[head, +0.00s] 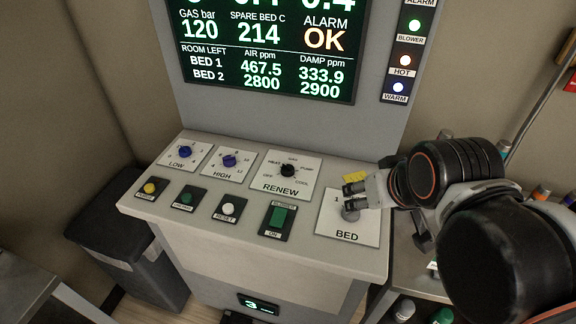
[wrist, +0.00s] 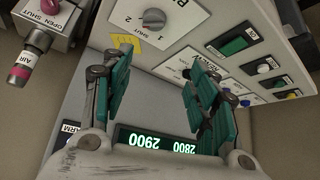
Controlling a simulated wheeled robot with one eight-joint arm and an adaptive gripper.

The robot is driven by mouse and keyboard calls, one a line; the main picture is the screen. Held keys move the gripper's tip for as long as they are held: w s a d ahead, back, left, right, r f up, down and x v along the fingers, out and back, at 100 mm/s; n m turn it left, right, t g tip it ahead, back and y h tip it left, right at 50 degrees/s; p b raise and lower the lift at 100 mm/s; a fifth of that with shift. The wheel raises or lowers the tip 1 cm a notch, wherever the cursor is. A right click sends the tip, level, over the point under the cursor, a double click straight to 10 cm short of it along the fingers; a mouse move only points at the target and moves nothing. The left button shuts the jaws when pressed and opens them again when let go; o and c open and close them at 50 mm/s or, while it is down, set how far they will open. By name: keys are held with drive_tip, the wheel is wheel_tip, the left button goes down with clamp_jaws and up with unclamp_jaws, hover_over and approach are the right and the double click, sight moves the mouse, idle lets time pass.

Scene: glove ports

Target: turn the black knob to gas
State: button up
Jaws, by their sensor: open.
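The black knob (head: 288,170) sits on the white RENEW plate (head: 281,186) at the middle of the sloped panel, in the head view. Labels ring it, with what looks like GAS at the top; its pointer is too small to read. My gripper (head: 349,197) is open and empty, to the right of the black knob and by the grey BED knob (head: 350,212). In the wrist view, my gripper (wrist: 160,72) has its two fingers spread, and the grey knob (wrist: 153,18) lies beyond them.
Blue LOW (head: 185,152) and HIGH (head: 229,161) knobs sit left of the RENEW plate. A front row of buttons and a green rocker switch (head: 278,217) lies below. The display (head: 270,50) rises behind. A yellow tag (head: 355,176) is beside my gripper.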

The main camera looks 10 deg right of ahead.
drive_tip(key=w+a+r+n+g+p, duration=0.2)
drive_tip(key=w+r+n, duration=0.15)
drive_tip(key=w, duration=0.35)
drive_tip(key=n+g+p, duration=0.5)
drive_tip(key=n, duration=0.2)
hover_over(288, 166)
wheel_tip(288, 166, down, 5)
wheel_tip(288, 166, down, 14)
drive_tip(key=b, duration=0.2)
drive_tip(key=shift+b, duration=0.4)
drive_tip(key=c, duration=1.1)
